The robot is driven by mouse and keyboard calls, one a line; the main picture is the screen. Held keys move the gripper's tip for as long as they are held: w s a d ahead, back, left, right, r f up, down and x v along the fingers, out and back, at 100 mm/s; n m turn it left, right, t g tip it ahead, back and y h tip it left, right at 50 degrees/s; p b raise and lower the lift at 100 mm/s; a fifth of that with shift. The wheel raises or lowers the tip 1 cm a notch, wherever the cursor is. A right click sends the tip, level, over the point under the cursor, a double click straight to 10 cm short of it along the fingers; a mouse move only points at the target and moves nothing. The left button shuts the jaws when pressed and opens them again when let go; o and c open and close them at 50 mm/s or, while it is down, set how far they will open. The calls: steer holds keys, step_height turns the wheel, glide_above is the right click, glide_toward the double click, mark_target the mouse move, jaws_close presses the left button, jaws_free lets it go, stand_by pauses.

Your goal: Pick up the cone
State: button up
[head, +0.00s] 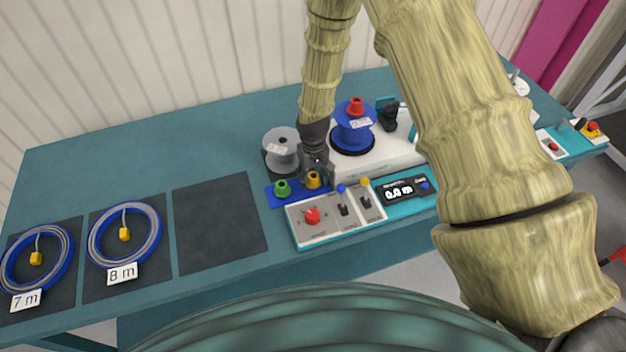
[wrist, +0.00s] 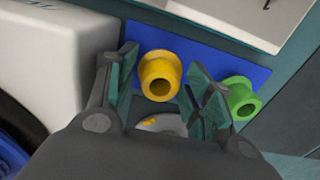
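A yellow cone (head: 313,180) stands on a blue mat (head: 276,201), to the right of a green cone (head: 283,188). A red cone (head: 355,106) sits on top of the blue reel (head: 352,130). My gripper (head: 316,168) points down at the yellow cone and partly hides it in the head view. In the wrist view my gripper (wrist: 163,66) is open. The yellow cone (wrist: 158,74) lies between the two fingers with a gap on each side. The green cone (wrist: 240,97) is just outside the right finger.
A grey reel (head: 281,145) stands close to the left of my gripper. A white machine (head: 385,152) bears the blue reel. A switch panel (head: 330,228) is at the table's front edge. Coiled cables (head: 124,235) lie at the left; the dark mat (head: 215,225) is empty.

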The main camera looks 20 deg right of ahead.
steer(key=c, duration=0.5)
steer(key=shift+r, duration=0.1)
steer(key=shift+c, duration=0.2)
step_height(320, 180, up, 10)
steer(key=b, duration=0.3)
steer(key=shift+b, duration=0.3)
